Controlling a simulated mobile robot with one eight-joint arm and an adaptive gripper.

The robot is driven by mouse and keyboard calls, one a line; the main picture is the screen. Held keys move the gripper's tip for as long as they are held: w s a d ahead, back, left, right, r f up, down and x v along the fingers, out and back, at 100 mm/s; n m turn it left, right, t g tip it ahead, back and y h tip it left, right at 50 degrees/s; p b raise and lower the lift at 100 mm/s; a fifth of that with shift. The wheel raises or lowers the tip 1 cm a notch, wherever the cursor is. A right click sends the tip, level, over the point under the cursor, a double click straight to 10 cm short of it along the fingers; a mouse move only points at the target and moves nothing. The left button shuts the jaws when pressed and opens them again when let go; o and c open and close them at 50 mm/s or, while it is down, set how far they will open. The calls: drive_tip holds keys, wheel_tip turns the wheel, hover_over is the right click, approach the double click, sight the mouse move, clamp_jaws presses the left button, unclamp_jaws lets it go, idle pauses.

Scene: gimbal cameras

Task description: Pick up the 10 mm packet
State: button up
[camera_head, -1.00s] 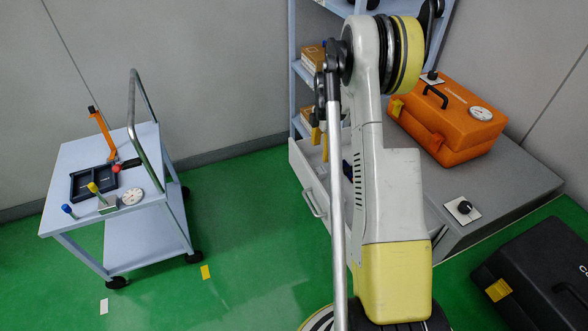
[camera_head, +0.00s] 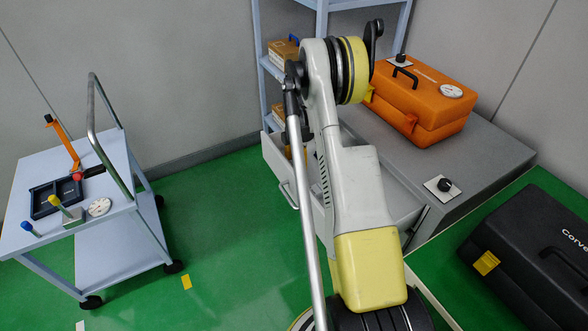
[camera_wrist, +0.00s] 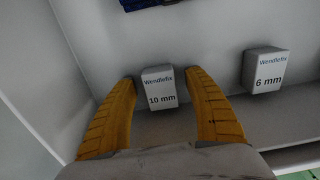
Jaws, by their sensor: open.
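The 10 mm packet (camera_wrist: 160,87) is a small pale box marked "Wendlefix 10 mm" in the wrist view. It stands inside the open light grey drawer (camera_head: 275,160) of the grey cabinet. My gripper (camera_wrist: 161,85) is open in the wrist view, with one yellow finger on each side of the packet. Small gaps seem to show between the fingers and the packet; contact cannot be told. A similar 6 mm packet (camera_wrist: 264,70) stands to the right. In the head view my arm hides most of the drawer and the packets.
A blue item (camera_wrist: 140,3) lies at the top of the wrist view. The drawer's walls (camera_wrist: 35,110) close in around my gripper. An orange case (camera_head: 420,100) stands on the cabinet. A black case (camera_head: 530,255) is at right, a blue trolley (camera_head: 120,205) at left, with green floor between.

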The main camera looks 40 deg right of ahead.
drive_tip(key=shift+r, duration=0.1)
drive_tip(key=c, duration=1.3)
